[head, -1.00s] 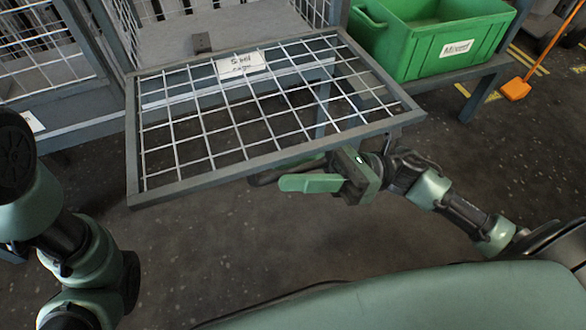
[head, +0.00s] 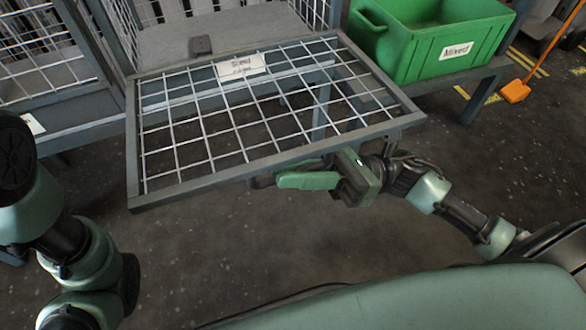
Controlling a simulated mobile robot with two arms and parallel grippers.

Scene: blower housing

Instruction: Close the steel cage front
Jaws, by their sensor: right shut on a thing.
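The steel cage front (head: 212,142) is a grey-framed wire mesh panel. It is folded down and out from the cage (head: 225,30), roughly level, with a white label (head: 240,66) near its hinge side. My right gripper (head: 275,180) is beneath the panel's near edge, right of its middle. It is shut, and its fingertips are partly hidden under the frame bar, so the exact contact is hard to see. My left arm stands at the left edge of the view; its gripper does not show.
A green bin (head: 425,42) labelled Mixed stands on a bench right of the cage. Another mesh cage (head: 40,60) is at the left. An orange-handled tool (head: 515,90) stands at the far right. The dark floor below the panel is clear.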

